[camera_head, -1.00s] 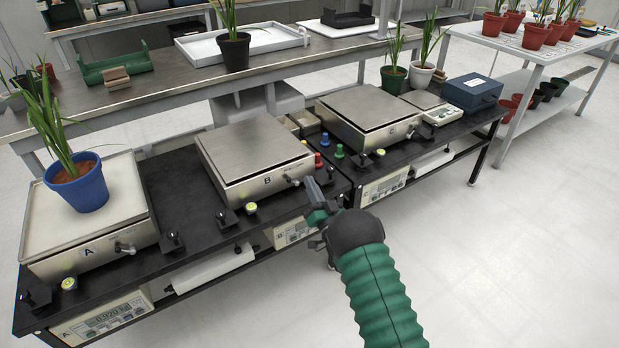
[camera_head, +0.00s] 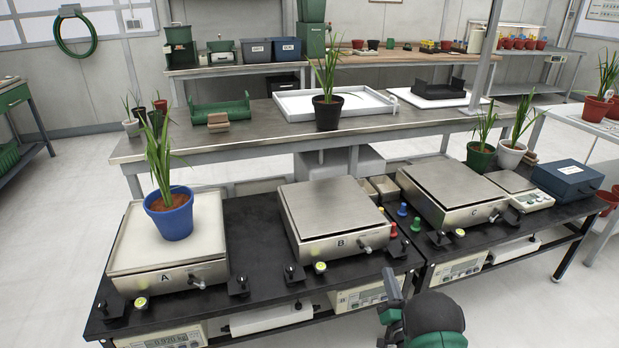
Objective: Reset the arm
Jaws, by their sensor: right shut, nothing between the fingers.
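My right gripper (camera_head: 391,298) is at the lower right, in front of the black bench's front edge, below and apart from scale B. It is shut and empty; its green-sleeved arm (camera_head: 436,322) comes up from the bottom edge. My left gripper is out of view. A blue pot (camera_head: 169,218) with a green plant stands upright on scale A (camera_head: 127,248). Scale B (camera_head: 325,212) and scale C (camera_head: 452,190) have bare steel tops.
The black bench (camera_head: 255,248) carries small knobs and colored pegs along its front. A blue box (camera_head: 567,180) and a small scale (camera_head: 521,192) sit at its right. A black pot (camera_head: 327,114) stands on the rear table (camera_head: 262,130). Floor at lower left is clear.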

